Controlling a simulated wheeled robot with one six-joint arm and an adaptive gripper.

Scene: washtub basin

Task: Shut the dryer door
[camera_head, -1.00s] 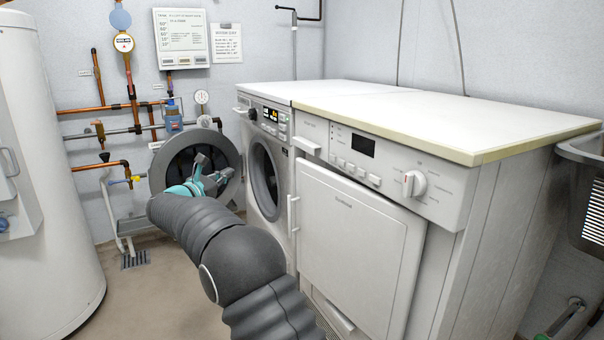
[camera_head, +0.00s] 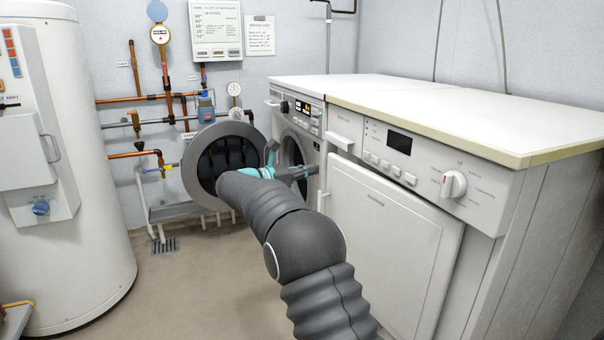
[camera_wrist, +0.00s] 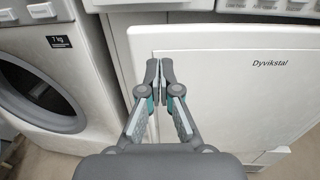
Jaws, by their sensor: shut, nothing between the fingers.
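A round grey door (camera_head: 205,160) with dark glass stands wide open at the left edge of the farther white machine (camera_head: 298,110). That machine's round opening (camera_head: 292,150) is partly behind my gripper in the head view; it also shows at the left of the wrist view (camera_wrist: 45,95). My gripper (camera_head: 290,165) is shut and empty, in front of the machines and right of the open door. In the wrist view, my gripper (camera_wrist: 163,70) appears before the left edge of the nearer machine's square white door (camera_wrist: 240,95). Contact there cannot be told.
A white worktop (camera_head: 450,110) covers both machines. Pipes (camera_head: 150,97) and a white tank (camera_head: 75,180) stand left. Floor (camera_head: 210,290) between tank and machines is clear.

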